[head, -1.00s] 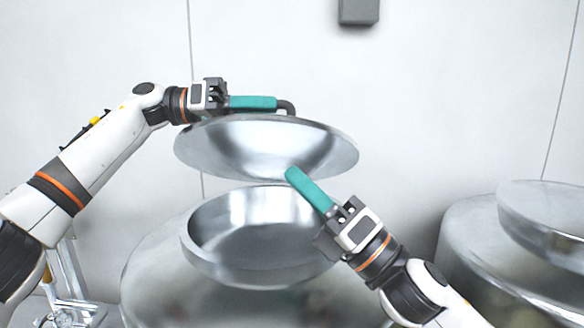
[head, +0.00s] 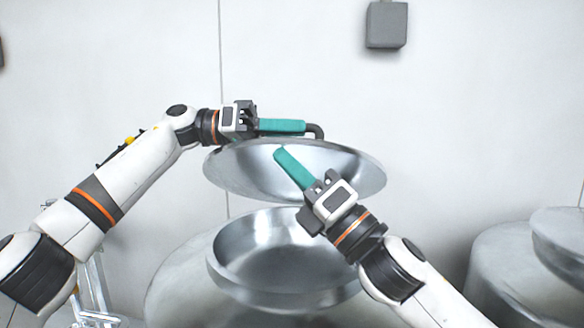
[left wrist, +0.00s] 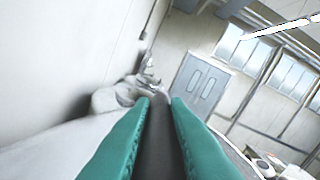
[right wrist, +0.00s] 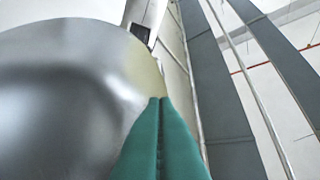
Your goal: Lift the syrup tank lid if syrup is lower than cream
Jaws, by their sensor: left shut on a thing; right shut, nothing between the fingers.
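The round metal lid (head: 240,172) is held in the air above the open tank mouth (head: 290,255), tilted so its shiny concave underside shows. My left gripper (head: 304,127) is shut on the dark lid handle (head: 316,131) at the lid's top. The handle also shows between the teal fingers in the left wrist view (left wrist: 160,150). My right gripper (head: 279,152) is shut and empty, its teal fingertips in front of the lid's underside. In the right wrist view the closed fingers (right wrist: 160,100) are beside the lid (right wrist: 60,90). No liquid level can be made out inside the tank.
A second metal tank (head: 500,270) with its own lid (head: 562,238) stands at the right. A grey box (head: 386,24) is fixed on the white wall. Metal pipework (head: 95,290) is at the lower left. A gap lies between the two tanks.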

